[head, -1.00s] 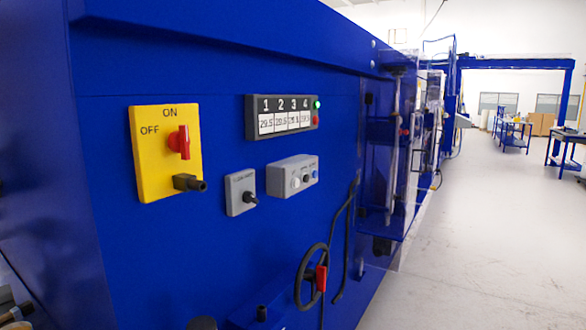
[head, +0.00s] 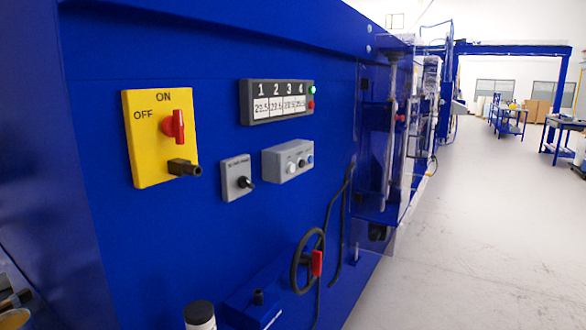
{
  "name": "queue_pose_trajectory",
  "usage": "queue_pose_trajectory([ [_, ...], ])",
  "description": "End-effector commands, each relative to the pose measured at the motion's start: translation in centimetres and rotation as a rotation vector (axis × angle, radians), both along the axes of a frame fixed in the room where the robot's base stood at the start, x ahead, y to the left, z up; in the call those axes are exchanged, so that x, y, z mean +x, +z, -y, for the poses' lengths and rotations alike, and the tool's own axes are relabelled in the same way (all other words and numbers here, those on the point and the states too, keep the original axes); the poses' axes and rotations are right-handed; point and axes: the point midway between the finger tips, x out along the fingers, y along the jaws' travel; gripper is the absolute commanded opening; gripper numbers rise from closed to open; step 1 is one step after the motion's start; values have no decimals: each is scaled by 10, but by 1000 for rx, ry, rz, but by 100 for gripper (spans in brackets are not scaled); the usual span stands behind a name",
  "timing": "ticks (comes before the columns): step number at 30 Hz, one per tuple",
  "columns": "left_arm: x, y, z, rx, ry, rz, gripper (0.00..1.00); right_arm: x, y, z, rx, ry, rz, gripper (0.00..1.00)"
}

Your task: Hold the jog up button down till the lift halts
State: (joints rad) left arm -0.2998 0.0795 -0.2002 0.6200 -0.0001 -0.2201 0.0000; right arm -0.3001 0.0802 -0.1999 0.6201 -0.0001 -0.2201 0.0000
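A small grey control box (head: 277,152) with a row of small round buttons sits on the blue machine panel, below the display. One button is white (head: 291,169) and one at the right end is blue (head: 310,160). Their labels are too small to read, so I cannot tell which is jog up. The display (head: 262,119) has numbered columns 1 to 4 with small readings under them, a green light (head: 312,90) and a red one below it. Neither of my grippers is in view.
A yellow switch plate (head: 141,157) with a red knob stands left of a grey selector box (head: 230,177). A black handwheel (head: 297,275) with a red grip juts out below. Open floor (head: 480,220) lies to the right.

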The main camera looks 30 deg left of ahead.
Motion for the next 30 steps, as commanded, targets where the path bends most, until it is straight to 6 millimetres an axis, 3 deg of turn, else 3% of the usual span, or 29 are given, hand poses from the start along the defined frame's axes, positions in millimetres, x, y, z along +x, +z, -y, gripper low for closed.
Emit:
queue_pose_trajectory([
  [10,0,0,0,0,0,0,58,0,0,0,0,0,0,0],
  [18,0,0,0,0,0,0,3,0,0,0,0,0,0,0],
  [19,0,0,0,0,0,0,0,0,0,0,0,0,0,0],
  [30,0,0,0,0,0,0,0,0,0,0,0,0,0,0],
])
